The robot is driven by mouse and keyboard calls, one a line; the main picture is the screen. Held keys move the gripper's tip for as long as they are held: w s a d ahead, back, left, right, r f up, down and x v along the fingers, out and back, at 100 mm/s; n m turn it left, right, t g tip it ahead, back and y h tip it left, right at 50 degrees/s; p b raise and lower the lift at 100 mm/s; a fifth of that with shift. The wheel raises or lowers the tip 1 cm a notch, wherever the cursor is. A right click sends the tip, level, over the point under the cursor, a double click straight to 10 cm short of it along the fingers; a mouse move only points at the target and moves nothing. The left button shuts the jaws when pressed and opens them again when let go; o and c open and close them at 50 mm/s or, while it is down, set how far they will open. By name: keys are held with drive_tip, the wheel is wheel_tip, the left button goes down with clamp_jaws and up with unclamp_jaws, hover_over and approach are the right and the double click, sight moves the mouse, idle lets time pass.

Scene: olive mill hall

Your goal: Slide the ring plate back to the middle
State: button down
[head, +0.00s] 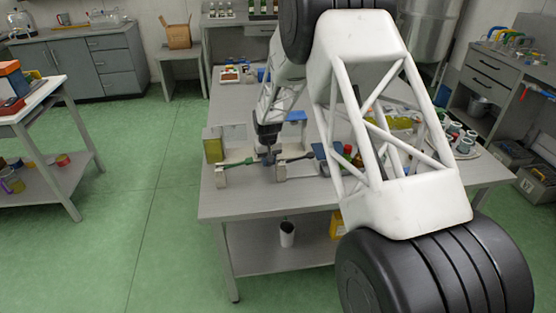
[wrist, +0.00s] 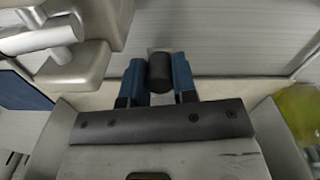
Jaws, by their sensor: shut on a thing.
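My gripper (wrist: 160,80) points down at the work table, its two blue fingers closed on a black round knob (wrist: 160,72). The knob sits over a pale cream bar (wrist: 220,88) that runs across the wrist view. I cannot clearly make out the ring plate; whether the knob belongs to it is not shown. My arm hides much of the table's middle and right.
The grey table (head: 255,203) has bare room along its front edge. A yellow-green container (head: 212,146) stands at the left, also blurred in the wrist view (wrist: 300,110). A tray of jars (head: 466,152) is at the right.

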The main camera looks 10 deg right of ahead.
drive_tip(key=shift+a, duration=0.2)
drive_tip(key=c, duration=0.9)
unclamp_jaws()
drive_tip(key=shift+r, duration=3.9)
